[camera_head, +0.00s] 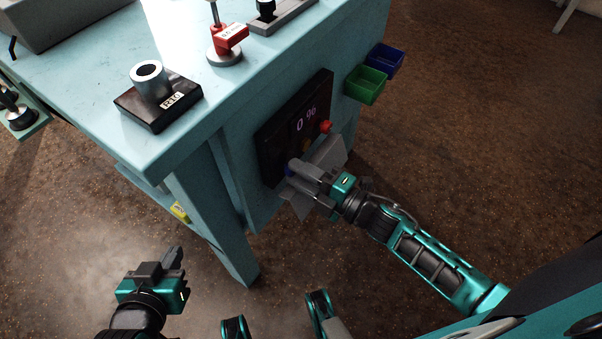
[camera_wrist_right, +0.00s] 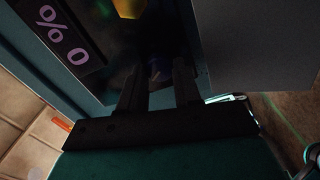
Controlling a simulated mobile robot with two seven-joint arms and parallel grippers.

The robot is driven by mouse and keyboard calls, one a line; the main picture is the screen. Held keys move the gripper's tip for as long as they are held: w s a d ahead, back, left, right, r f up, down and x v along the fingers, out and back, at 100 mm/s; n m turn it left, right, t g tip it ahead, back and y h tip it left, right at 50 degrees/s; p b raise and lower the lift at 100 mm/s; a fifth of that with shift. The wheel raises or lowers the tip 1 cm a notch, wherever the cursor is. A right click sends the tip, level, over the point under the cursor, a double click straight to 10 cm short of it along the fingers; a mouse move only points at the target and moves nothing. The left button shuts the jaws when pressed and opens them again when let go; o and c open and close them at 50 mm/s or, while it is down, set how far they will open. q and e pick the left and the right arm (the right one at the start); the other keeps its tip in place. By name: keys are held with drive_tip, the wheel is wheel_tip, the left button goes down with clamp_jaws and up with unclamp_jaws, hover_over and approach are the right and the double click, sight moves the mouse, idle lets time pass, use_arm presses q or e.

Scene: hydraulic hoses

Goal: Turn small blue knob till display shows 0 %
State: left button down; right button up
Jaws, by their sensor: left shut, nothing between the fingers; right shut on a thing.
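The small blue knob (camera_head: 289,168) sits low on the left of a black panel (camera_head: 268,140) on the side of the light-blue table. The panel's display (camera_head: 306,118) reads 0 %, and the same reading (camera_wrist_right: 62,36) shows rotated in the right wrist view. My right gripper (camera_head: 297,172) is at the knob and shut on it; its fingers (camera_wrist_right: 160,82) hide most of the knob, which shows only as a dark blue patch in the right wrist view. My left gripper (camera_head: 173,257) is shut and empty, low over the floor, away from the table.
A red knob (camera_head: 326,127) and a yellow knob (camera_wrist_right: 127,8) are on the same panel. Green (camera_head: 366,86) and blue (camera_head: 386,59) bins hang right of it. A black block with a metal cylinder (camera_head: 150,82) and a red fixture (camera_head: 228,42) stand on the tabletop.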

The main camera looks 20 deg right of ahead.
idle(0.3)
drive_tip(key=o, duration=1.1)
drive_tip(key=shift+c, duration=0.2)
drive_tip(key=shift+s+d, duration=0.1)
drive_tip(key=p+v, duration=0.1)
drive_tip(key=v, duration=1.1)
drive_tip(key=shift+s+d, duration=0.25)
